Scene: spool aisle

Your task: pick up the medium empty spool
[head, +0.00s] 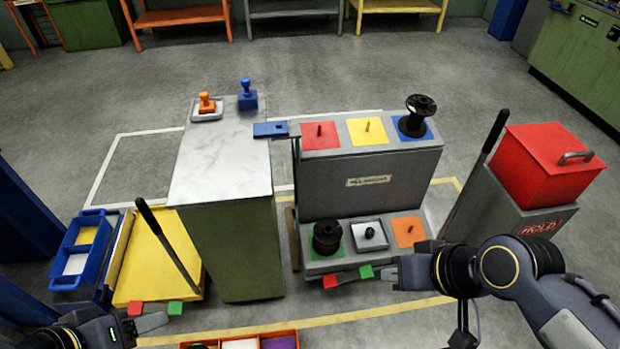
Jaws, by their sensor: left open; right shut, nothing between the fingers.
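A black spool (421,106) stands on a peg at the blue square (431,133), on the rack's upper right. Its core looks bare. A second dark spool (327,238) stands upright at the green square on the lower step; I cannot tell if it is wound. The frame does not make clear which is medium. My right gripper (393,274) is shut and empty in front of the lower step, right of the dark spool and well below the upper one. My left gripper (148,323) is open at the lower left, far from both spools.
The grey rack (370,182) has bare pegs on red, yellow and orange squares. A marble-topped cabinet (220,165) stands left of it. A grey bin with a red lid (545,165) stands at the right. A yellow cart (150,260) is near my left gripper.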

